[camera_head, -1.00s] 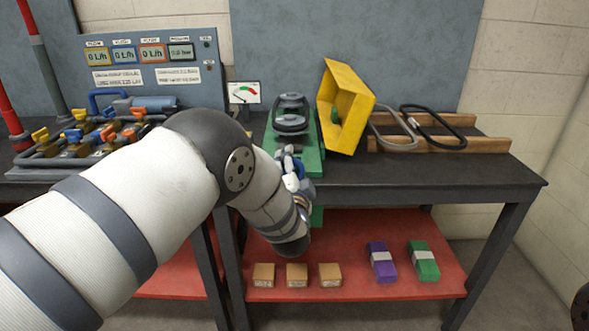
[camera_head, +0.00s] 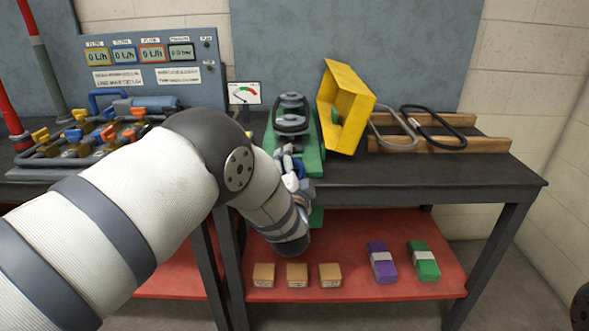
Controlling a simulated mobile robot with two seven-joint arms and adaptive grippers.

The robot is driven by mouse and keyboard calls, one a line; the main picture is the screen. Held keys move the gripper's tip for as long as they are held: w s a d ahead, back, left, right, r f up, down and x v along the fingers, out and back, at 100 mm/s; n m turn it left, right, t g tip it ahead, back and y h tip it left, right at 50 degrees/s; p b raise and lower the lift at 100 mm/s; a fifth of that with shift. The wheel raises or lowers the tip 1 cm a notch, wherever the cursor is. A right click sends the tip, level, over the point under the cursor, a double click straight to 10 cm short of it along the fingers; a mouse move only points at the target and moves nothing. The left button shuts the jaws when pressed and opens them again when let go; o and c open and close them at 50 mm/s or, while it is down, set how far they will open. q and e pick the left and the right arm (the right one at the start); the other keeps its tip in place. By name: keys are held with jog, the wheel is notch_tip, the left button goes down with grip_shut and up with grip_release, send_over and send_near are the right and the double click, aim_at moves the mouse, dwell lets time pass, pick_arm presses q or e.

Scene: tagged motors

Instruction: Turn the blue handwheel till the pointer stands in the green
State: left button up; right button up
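The blue handwheel (camera_head: 299,167) is on the front of a green machine (camera_head: 308,152) on the dark bench, mostly hidden by my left gripper. My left gripper (camera_head: 289,158) is at the wheel, its arm coming across from the left. The fingers are small and partly hidden, so I cannot tell whether they are open or closed on the rim. A white gauge (camera_head: 245,93) with a green and a red arc stands behind, left of the machine. Its thin dark pointer leans to the left; its exact place against the green is too small to read.
A tilted yellow guard (camera_head: 345,108) stands right of the machine, beside wooden rails (camera_head: 455,145) with dark belts. Valves and pipes (camera_head: 85,137) fill the left. Small boxes (camera_head: 297,275) lie on the red lower shelf (camera_head: 355,232). The bench's right front is clear.

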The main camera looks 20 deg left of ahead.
pick_arm(q)
jog(key=shift+s+a+f, duration=0.1)
jog(key=shift+a+f, duration=0.2)
jog(key=shift+f, duration=0.3)
jog(key=shift+s+r, duration=0.1)
jog(key=shift+s, duration=0.05)
jog(key=p+v, duration=0.4)
jog(key=v, duration=0.9)
jog(key=shift+s+d+r, duration=0.2)
jog(key=shift+d+r, duration=0.2)
jog(key=shift+r, duration=0.15)
pick_arm(e)
jog(key=w+r+t, duration=0.2)
jog(key=w+r, duration=0.3)
jog(key=shift+w+a+r, duration=0.1)
